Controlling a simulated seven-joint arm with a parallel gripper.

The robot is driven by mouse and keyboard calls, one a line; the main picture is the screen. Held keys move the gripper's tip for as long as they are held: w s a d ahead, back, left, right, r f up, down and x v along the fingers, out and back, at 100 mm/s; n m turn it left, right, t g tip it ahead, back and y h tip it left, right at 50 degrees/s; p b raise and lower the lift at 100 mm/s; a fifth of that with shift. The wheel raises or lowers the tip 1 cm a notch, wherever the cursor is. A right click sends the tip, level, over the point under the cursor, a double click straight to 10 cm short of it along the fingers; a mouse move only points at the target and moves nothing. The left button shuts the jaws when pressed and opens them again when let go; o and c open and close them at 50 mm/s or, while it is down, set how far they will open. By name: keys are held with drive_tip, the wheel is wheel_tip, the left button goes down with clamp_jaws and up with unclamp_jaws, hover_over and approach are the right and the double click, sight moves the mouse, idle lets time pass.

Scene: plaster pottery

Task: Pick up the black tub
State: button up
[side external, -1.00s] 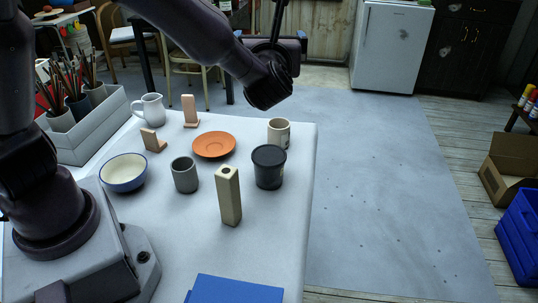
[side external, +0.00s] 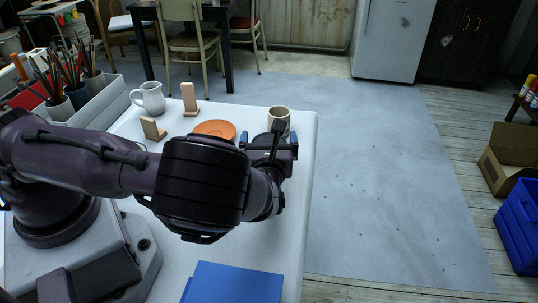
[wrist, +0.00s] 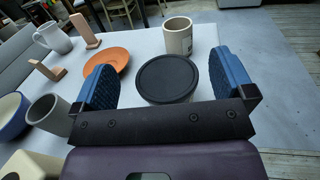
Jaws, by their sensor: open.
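The black tub (wrist: 167,79), with a round black lid, stands upright on the table. In the wrist view it lies between the two blue finger pads of my gripper (wrist: 164,82), which are spread apart with a gap on each side of the lid. In the side view my gripper (side external: 270,146) is low over the right part of the table, and my arm hides most of the tub. I cannot tell how far down the fingers reach beside the tub.
A beige cup (wrist: 178,36) stands just behind the tub. An orange saucer (wrist: 106,59), a grey cup (wrist: 48,112) and a blue-rimmed bowl (wrist: 9,114) are to the left. A blue flat object (side external: 234,284) lies at the table's front. The table's right edge is close.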

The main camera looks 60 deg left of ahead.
wheel_tip(320, 180, down, 5)
drive_tip(key=shift+r, duration=0.2)
drive_tip(key=shift+x, duration=1.2)
drive_tip(key=shift+w+a+r, duration=0.1)
drive_tip(key=shift+w+a, duration=0.05)
drive_tip(key=shift+a, duration=0.1)
drive_tip(key=shift+c, duration=0.2)
drive_tip(key=c, duration=0.7)
drive_tip(key=shift+r, duration=0.1)
drive_tip(key=shift+c, duration=0.2)
